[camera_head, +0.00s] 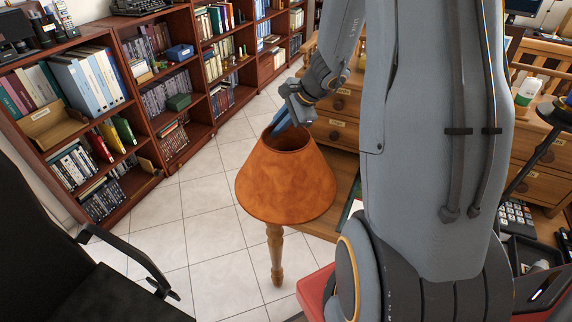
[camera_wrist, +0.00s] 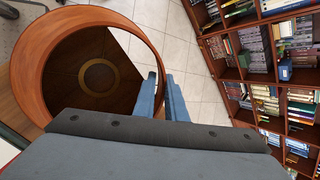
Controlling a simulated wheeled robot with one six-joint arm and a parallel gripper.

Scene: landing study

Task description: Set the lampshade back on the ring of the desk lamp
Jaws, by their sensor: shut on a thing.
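The lampshade (camera_head: 286,185) is an orange-brown cone, wide end down, held in the air beside the desk's left end. My gripper (camera_head: 283,122) is shut on its upper rim, at the back in the head view. In the wrist view my gripper's blue fingers (camera_wrist: 164,98) sit at the right edge of the shade's round rim (camera_wrist: 30,70). Through the shade's opening I see dark wood with a pale ring (camera_wrist: 100,77); I cannot tell whether this belongs to the desk lamp. The lamp is not clearly identifiable, and my arm hides much of the desk.
The wooden desk (camera_head: 344,185) has a turned leg (camera_head: 275,255) below the shade. A black chair (camera_head: 75,255) stands at the left. Bookshelves (camera_head: 140,95) line the back left. A black jointed arm (camera_head: 535,155) rises at the far right. Tiled floor (camera_head: 205,220) lies free between.

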